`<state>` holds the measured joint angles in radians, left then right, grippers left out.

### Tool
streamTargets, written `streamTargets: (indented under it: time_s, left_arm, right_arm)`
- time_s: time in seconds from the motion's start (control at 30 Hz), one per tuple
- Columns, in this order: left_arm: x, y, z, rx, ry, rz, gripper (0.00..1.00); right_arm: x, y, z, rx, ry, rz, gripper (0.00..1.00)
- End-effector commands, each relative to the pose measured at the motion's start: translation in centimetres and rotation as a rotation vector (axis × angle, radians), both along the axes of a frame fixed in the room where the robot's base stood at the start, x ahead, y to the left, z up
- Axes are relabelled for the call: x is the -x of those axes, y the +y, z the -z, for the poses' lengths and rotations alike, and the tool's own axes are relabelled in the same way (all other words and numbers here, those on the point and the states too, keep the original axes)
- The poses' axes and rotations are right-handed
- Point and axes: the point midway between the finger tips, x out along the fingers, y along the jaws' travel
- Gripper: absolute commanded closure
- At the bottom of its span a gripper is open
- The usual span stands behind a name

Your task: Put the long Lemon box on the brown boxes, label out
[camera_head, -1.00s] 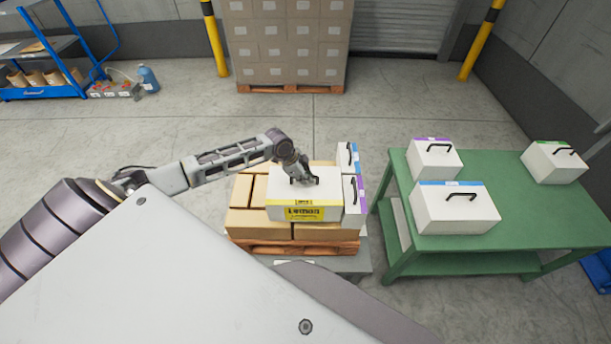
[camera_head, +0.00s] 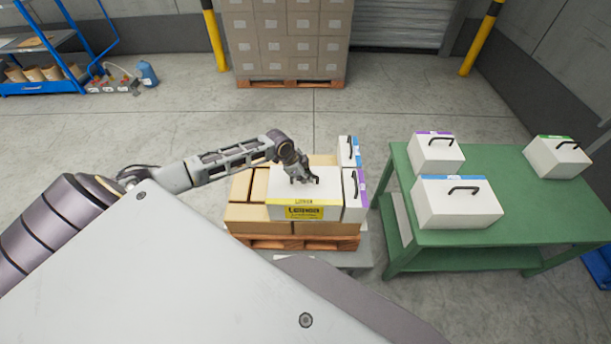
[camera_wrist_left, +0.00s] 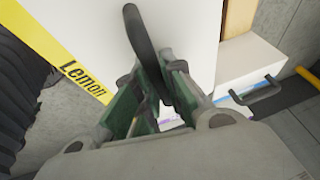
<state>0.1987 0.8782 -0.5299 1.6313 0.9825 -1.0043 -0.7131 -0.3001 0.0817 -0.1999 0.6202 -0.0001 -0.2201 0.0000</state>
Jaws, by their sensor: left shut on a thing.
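The long white Lemon box (camera_head: 290,186) with a yellow band sits at the front of the brown boxes (camera_head: 258,218), its yellow label facing out toward me. My left gripper (camera_head: 302,178) is shut on the black handle on its top. In the left wrist view the fingers (camera_wrist_left: 150,85) close around the handle (camera_wrist_left: 143,45) of the Lemon box (camera_wrist_left: 120,25). The box looks level and seems to rest on the brown boxes, but any small gap under it is hidden. My right gripper is not in view.
A purple-banded white box (camera_head: 353,200) stands close beside the Lemon box, and a blue-banded one (camera_head: 347,152) is behind that. The stack is on a wooden pallet (camera_head: 300,243). A green table (camera_head: 540,215) on the right holds several white boxes.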

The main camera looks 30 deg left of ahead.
Motion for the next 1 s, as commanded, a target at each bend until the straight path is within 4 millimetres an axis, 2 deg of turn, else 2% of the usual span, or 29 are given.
streamTargets:
  time_s: [1.0]
  left_arm:
    - [-0.25,-0.02,0.54,0.002,-0.005,-0.001,1.00]
  right_arm:
    - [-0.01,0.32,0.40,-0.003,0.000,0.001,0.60]
